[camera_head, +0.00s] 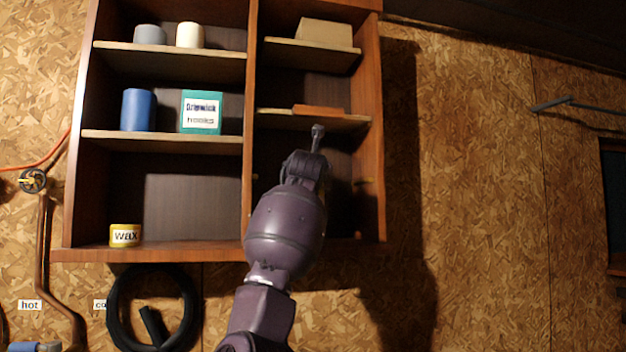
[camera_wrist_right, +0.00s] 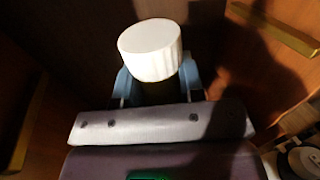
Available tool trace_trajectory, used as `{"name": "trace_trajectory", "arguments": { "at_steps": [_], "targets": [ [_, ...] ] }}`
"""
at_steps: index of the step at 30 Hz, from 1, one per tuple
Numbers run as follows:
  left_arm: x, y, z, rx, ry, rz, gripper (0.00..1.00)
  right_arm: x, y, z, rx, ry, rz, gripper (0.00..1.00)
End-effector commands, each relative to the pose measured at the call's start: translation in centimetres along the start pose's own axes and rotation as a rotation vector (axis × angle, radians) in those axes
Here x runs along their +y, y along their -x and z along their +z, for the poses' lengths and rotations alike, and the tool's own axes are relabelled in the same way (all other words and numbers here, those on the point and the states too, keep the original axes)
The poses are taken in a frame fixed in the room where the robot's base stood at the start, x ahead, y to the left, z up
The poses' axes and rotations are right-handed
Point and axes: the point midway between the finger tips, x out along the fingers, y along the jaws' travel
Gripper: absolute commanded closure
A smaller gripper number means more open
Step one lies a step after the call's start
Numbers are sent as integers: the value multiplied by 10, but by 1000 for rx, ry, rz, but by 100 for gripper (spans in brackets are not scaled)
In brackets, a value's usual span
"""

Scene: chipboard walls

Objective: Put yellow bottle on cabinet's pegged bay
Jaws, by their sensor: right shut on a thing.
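The wooden cabinet (camera_head: 249,120) hangs on the chipboard wall, with two columns of bays. My right arm reaches up into its lower right bay (camera_head: 342,165), where a small peg (camera_head: 365,181) shows on the right side wall. In the right wrist view my right gripper (camera_wrist_right: 157,84) is shut on a bottle with a white ribbed cap (camera_wrist_right: 151,50). The bottle's body is hidden below the cap, so its yellow colour does not show. Light strips (camera_wrist_right: 275,30) line the wooden walls around the gripper. My left gripper is not in view.
A shelf with a flat orange-brown block (camera_head: 318,110) lies just above my wrist. Left bays hold a blue cylinder (camera_head: 138,110), a teal box (camera_head: 201,112) and a yellow wax tin (camera_head: 125,235). A tan box (camera_head: 325,33) stands top right. A black hose (camera_head: 112,310) hangs below.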

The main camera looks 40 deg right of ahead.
Motion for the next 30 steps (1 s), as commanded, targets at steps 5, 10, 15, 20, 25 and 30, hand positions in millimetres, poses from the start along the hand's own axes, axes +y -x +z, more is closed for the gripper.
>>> {"name": "trace_trajectory", "arguments": {
  "at_steps": [5,10,15,20,25,30],
  "targets": [
    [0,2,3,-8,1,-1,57,0,1,-5,-2,0,0,100],
    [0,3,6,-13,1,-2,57,0,1,-5,-2,0,0,100],
    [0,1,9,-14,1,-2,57,0,1,-9,0,0,0,61],
    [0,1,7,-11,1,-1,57,0,1,-8,-1,0,0,38],
    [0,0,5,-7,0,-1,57,0,1,-8,-1,0,0,38],
    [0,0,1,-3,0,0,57,0,1,-5,-1,0,0,38]
  ]
}}
